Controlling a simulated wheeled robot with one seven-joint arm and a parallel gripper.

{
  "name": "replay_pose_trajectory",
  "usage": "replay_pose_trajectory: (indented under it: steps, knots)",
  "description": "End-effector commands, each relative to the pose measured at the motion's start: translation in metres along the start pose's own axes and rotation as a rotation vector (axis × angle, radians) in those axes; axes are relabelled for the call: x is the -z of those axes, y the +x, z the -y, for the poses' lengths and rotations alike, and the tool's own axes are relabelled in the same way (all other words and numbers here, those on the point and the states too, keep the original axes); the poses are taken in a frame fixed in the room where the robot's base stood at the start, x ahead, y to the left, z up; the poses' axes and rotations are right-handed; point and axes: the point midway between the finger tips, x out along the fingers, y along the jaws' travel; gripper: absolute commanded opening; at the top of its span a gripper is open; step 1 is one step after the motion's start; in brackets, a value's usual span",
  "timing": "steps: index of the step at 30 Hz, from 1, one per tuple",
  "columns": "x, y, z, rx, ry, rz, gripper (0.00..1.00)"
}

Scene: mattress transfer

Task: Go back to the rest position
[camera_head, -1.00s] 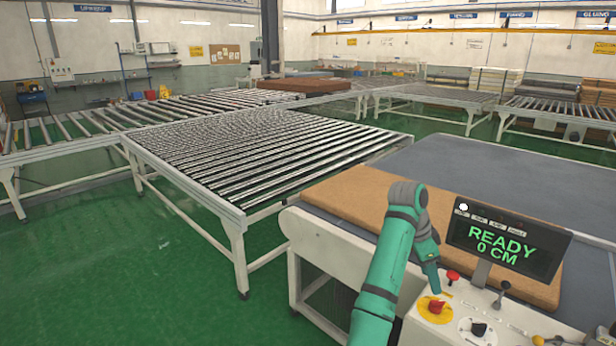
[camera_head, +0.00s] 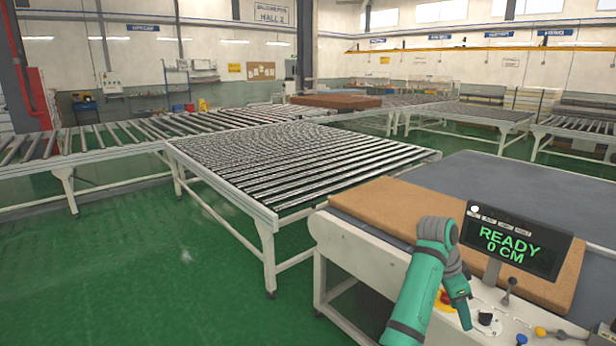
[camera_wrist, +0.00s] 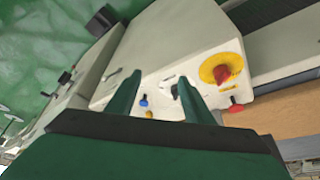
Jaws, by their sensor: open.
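My gripper (camera_head: 464,316) hangs at the end of my green arm in front of the white control panel (camera_head: 515,325) in the head view. In the wrist view the two green fingers of my gripper (camera_wrist: 158,92) stand apart with nothing between them. The red knob on a yellow disc (camera_wrist: 222,73) is to the right of the fingers. A blue knob (camera_wrist: 143,102) and a black switch (camera_wrist: 174,90) show between the fingers, on the panel beyond. I cannot tell the exact gap between the fingertips and the panel.
The display (camera_head: 514,240) reads "READY 0 CM". A brown mattress (camera_head: 390,209) lies on the machine's dark grey bed (camera_head: 520,180). A roller table (camera_head: 290,160) stands to the left. The green floor (camera_head: 130,270) at the front left is clear.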

Motion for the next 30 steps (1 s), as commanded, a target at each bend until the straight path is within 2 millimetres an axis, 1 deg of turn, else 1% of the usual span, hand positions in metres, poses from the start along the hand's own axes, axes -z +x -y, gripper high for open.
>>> replay_pose_trajectory:
  steps: [1, 8, 14, 20, 21, 23, 27, 30]
  knots:
    - [-0.003, 0.009, -0.001, 0.003, -0.009, -0.007, 0.47]
    - [-0.018, 0.045, 0.0, 0.035, -0.065, -0.047, 0.47]
    - [-0.039, 0.086, -0.003, 0.072, -0.135, -0.093, 0.47]
    - [-0.08, 0.142, -0.011, 0.14, -0.259, -0.164, 0.47]
    - [-0.089, 0.154, -0.014, 0.156, -0.286, -0.18, 0.47]
    - [-0.103, 0.17, -0.019, 0.181, -0.327, -0.202, 0.47]
    - [-0.135, 0.203, -0.035, 0.241, -0.423, -0.254, 0.47]
    - [-0.157, 0.224, -0.049, 0.284, -0.489, -0.288, 0.47]
